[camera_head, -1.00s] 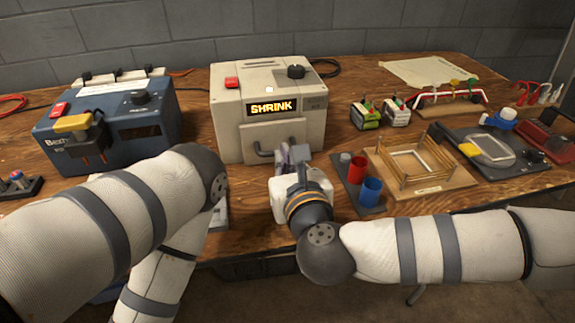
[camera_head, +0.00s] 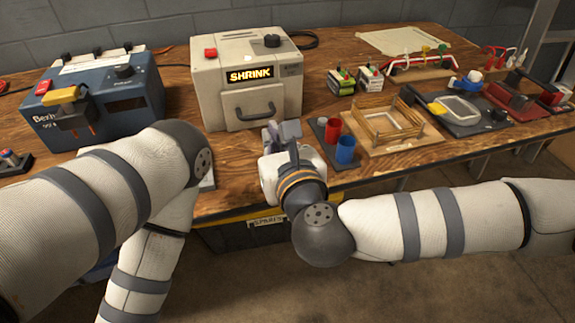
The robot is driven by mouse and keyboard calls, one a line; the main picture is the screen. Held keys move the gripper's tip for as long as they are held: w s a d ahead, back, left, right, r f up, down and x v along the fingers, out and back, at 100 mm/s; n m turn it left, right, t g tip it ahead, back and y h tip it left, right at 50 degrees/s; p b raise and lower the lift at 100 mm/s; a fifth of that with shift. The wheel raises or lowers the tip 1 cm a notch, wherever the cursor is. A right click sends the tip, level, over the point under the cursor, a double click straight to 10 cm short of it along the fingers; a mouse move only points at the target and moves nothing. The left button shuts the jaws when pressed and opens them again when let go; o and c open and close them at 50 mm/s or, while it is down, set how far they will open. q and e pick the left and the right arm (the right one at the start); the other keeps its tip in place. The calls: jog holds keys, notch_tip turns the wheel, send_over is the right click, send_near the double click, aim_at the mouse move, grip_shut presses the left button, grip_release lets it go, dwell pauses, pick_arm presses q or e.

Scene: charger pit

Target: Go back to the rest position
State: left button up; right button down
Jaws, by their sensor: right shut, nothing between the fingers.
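My right gripper (camera_head: 284,133) is in front of the beige box, its grey fingers together and empty. It is near the table's front edge, left of the red and blue cups, and looks apart from the box's handle. My left arm comes in from the left and bends down at the elbow; its gripper is not visible. The beige box (camera_head: 215,102) has a lit "SHRINK" display, a red button, a black knob and a dark front handle (camera_head: 256,113).
A blue charger box (camera_head: 135,112) stands at the left. Red (camera_head: 333,130) and blue (camera_head: 345,150) cups, a wooden frame (camera_head: 405,140) and a dark tray (camera_head: 470,128) fill the table's right. A dark bin labelled "SPARES" (camera_head: 266,222) is under the table. The floor at lower right is open.

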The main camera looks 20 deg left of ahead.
jog(key=v, duration=0.7)
jog(key=s+d+f+n+g+h+p, duration=0.1)
jog(key=s+d+f+n+g, duration=0.2)
jog(key=s+f+n, duration=0.35)
jog(key=s+d+f+n+g+h+p, duration=0.1)
jog(key=s+d+f+n+g, duration=0.2)
jog(key=s+d+f+n, duration=0.25)
jog(key=s+d+f+n+g+p, duration=0.1)
jog(key=s+f+n+g+p, duration=0.1)
jog(key=s+f+n+g, duration=0.4)
pick_arm(q)
jog(key=w+r+t+p, duration=0.1)
jog(key=w+r+t, duration=0.1)
jog(key=w+r, duration=0.4)
jog(key=shift+w+r+p, duration=0.3)
jog(key=shift+w, duration=0.1)
pick_arm(e)
jog(key=s+d+f+n+g+h, duration=0.1)
jog(key=s+d+n+h, duration=0.2)
jog(key=s+d+n, duration=0.2)
jog(key=s+d+f+n+g+h, duration=0.2)
jog(key=s+d+n+h, duration=0.2)
jog(key=s+d, duration=0.7)
jog(key=d+n, duration=0.1)
jog(key=d, duration=0.7)
jog(key=shift+s+d+f, duration=0.25)
jog(key=shift+f, duration=0.1)
